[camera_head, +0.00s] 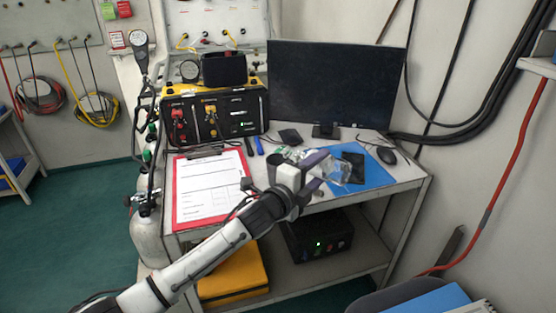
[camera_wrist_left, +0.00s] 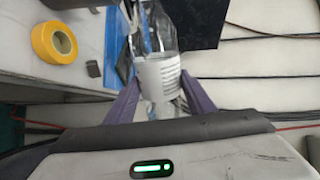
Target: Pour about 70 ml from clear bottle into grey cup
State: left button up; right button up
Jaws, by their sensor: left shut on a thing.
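My left gripper (camera_head: 314,172) reaches over the front of the workbench and is shut on the clear bottle (camera_head: 339,171). In the left wrist view the clear bottle (camera_wrist_left: 158,76) has a white label with printed lines and sits between the two purple fingers (camera_wrist_left: 160,98). It is held over the blue mat (camera_head: 374,175); its exact tilt and liquid level are hard to tell. My right gripper is not in view.
A red clipboard (camera_head: 178,203) lies left of my arm. A black monitor (camera_head: 335,85) and an air panel case (camera_head: 215,118) stand behind. A yellow tape roll (camera_wrist_left: 54,42) shows in the wrist view.

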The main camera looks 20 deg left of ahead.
pick_arm(q)
jog(key=shift+r+n, duration=0.3)
jog(key=shift+r, duration=0.05)
dwell(1.1)
jog(key=f+m, duration=0.1)
jog(key=f+m+b, duration=0.1)
jog(key=f+m, duration=0.1)
jog(key=f, duration=0.1)
jog(key=shift+s+d+m+b, duration=0.15)
jog(key=shift+d+m+b, duration=0.15)
jog(key=shift+b, duration=0.05)
jog(key=shift+d+f+m+b, duration=0.1)
jog(key=shift+f+m+b, duration=0.3)
jog(key=shift+f+b, duration=0.35)
jog(key=shift+r, duration=0.1)
dwell(0.8)
